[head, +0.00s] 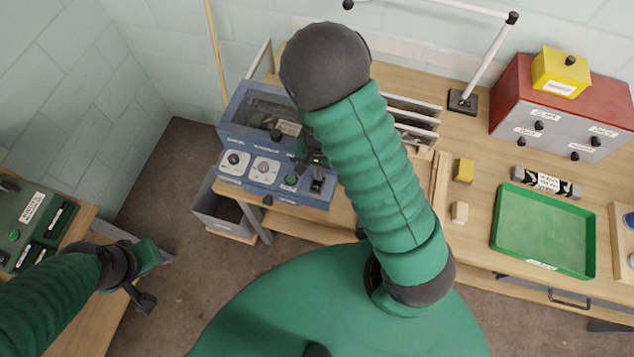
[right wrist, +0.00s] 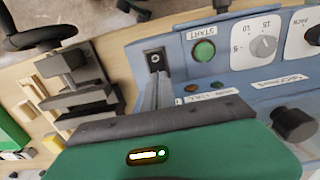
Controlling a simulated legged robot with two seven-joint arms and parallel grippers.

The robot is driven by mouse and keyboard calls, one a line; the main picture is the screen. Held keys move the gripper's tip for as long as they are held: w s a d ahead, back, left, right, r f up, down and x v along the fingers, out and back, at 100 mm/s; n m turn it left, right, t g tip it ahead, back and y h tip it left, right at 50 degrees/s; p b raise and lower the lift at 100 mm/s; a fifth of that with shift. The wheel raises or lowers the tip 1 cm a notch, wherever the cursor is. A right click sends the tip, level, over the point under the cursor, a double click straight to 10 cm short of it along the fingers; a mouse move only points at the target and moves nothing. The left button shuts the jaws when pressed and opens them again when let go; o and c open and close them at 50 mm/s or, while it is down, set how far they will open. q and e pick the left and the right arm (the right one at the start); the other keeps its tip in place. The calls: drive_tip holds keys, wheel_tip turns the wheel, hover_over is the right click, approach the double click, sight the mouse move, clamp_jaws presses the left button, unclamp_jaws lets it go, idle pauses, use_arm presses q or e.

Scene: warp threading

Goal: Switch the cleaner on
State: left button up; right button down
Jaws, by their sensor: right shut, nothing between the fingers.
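The cleaner is a blue cabinet (head: 228,130) with a dark window on top and a sloped front panel. Its panel carries a green button (right wrist: 204,50) labelled START, white dials (right wrist: 263,47) and a black switch plate (right wrist: 155,58). The button (head: 291,180) and the switch plate (head: 317,184) also show in the head view. My right gripper (head: 314,160) is shut and empty, just over the panel's right end. In the right wrist view its grey fingertips (right wrist: 158,84) are close to the switch plate; contact cannot be told. My left gripper (head: 146,286) is at the lower left, away from the cleaner.
A grey bin (head: 220,213) stands below the cleaner. To the right are slotted racks, small yellow and pale blocks, a green tray (head: 545,230) and a red-topped drawer cabinet (head: 510,90). A green box (head: 30,225) sits on the left table. My right arm hides part of the bench.

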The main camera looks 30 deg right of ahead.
drive_tip(key=shift+f+b, duration=0.55)
drive_tip(key=shift+f, duration=0.1)
wheel_tip(320, 180, up, 7)
drive_tip(key=p, duration=0.7)
drive_tip(key=shift+r, duration=0.1)
idle(0.4)
